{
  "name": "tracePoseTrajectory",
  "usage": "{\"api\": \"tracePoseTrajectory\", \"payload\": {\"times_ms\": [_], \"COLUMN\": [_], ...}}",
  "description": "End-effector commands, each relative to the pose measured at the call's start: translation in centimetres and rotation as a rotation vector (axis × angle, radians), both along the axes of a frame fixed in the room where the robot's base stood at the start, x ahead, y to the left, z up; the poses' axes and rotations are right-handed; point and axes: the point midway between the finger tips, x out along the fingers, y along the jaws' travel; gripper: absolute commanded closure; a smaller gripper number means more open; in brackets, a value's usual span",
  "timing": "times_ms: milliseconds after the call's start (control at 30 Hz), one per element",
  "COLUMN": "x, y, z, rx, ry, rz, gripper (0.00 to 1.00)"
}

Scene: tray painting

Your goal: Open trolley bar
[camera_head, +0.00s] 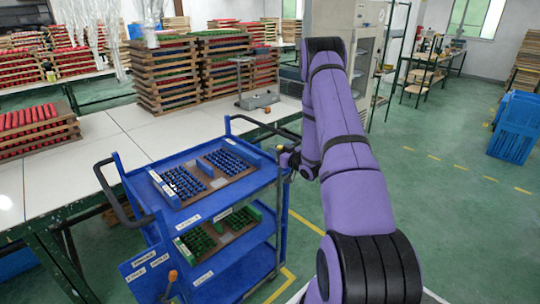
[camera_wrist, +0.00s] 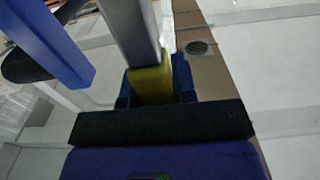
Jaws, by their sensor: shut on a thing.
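The blue trolley (camera_head: 210,222) stands beside the white table, with blue parts on its top shelf and green parts on the shelf below. My gripper (camera_head: 284,153) is at the trolley's right edge, by the upright post below the black handle (camera_head: 262,129). In the wrist view, my gripper (camera_wrist: 151,82) shows a yellow part against a grey metal bar (camera_wrist: 130,28), taken to be the trolley bar. It is shut on this bar. The fingertips are mostly hidden. A blue trolley post (camera_wrist: 52,40) is at the upper left of that view.
The white table (camera_head: 130,122) runs along the left, with stacked wooden trays (camera_head: 165,75) on it. A grey cabinet (camera_head: 345,45) stands behind my arm. The green floor to the right is open, up to blue crates (camera_head: 515,127).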

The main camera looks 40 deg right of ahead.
Motion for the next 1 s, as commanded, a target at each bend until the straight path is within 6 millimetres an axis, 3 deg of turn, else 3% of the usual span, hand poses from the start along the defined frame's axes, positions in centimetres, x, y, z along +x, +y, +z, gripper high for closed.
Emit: {"api": "tracePoseTrajectory", "payload": {"times_ms": [367,400,500,833,1000], "x": [0.0,0.0,0.0,-0.3,-2.3], "y": [-0.2,-0.2,-0.2,-0.2,-0.4], "z": [0.0,0.0,0.0,0.0,0.0], "rx": [0.0,0.0,0.0,0.0,0.001], "ry": [0.0,0.0,0.0,0.0,0.002], "rz": [0.0,0.0,0.0,0.0,-0.003], "gripper": [1.0,0.68,0.49,0.49,0.49]}}
